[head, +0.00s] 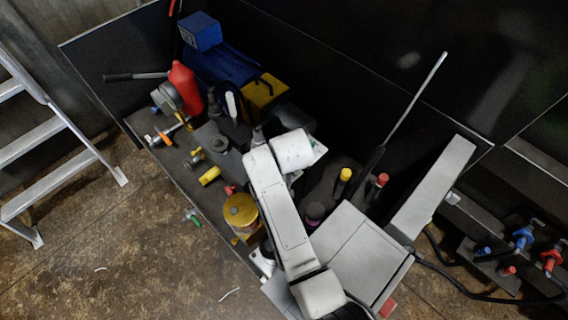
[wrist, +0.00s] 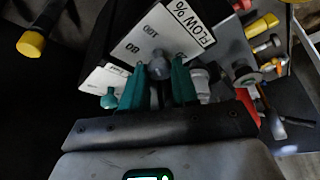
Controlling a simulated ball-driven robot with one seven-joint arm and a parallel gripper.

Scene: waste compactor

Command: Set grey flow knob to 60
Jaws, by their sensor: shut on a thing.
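The grey flow knob (wrist: 158,69) shows in the wrist view between the two teal fingers of my gripper (wrist: 158,82), which is shut on it. Behind it is a white scale plate (wrist: 165,32) marked "FLOW %", with 100 and 80 legible. The lower part of the scale is covered by the fingers and the knob. I cannot read which value the knob points at. In the head view my arm hides the knob and the fingertips.
In the head view, a red bottle (head: 184,88), a blue-and-yellow machine (head: 262,92) and a yellow-topped cylinder (head: 240,210) stand around my arm. A long thin lever (head: 415,100) rises at the right. A ladder (head: 40,140) stands on open floor at the left.

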